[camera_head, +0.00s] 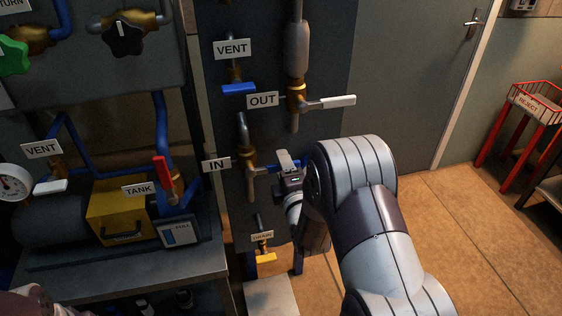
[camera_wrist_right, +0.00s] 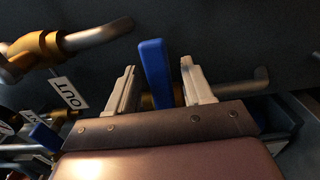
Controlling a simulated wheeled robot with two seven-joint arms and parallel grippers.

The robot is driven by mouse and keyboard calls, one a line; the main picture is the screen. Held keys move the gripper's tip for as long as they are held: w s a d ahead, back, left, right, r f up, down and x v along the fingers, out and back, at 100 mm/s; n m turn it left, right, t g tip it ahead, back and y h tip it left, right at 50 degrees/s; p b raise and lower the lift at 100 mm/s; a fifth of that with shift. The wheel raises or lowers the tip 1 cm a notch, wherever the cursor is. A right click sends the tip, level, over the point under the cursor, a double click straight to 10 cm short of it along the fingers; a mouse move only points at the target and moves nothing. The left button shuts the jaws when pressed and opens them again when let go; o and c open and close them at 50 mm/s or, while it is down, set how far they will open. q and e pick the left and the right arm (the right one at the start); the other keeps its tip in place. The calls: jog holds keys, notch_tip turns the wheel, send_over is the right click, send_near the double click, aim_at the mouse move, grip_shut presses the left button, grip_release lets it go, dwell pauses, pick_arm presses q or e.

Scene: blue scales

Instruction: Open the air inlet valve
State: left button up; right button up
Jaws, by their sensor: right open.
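The air inlet valve (camera_head: 248,170) is a brass body on a vertical pipe beside the IN label (camera_head: 216,165). Its blue lever handle (camera_head: 273,167) points right, and my right gripper partly hides it in the head view. In the right wrist view the blue handle (camera_wrist_right: 155,72) stands between the two fingers. My right gripper (camera_wrist_right: 158,88) is open, with one finger on each side of the handle and visible gaps. It also shows in the head view (camera_head: 287,163). My left gripper is not in view.
The OUT valve with a white handle (camera_head: 332,102) is just above. The VENT valve with a blue handle (camera_head: 238,89) is at upper left. The DRAIN valve with a yellow handle (camera_head: 266,258) is below. A red REJECT stand (camera_head: 521,125) is far right; open floor lies between.

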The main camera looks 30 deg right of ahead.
jog(key=shift+x, duration=1.2)
jog(key=shift+c, duration=0.3)
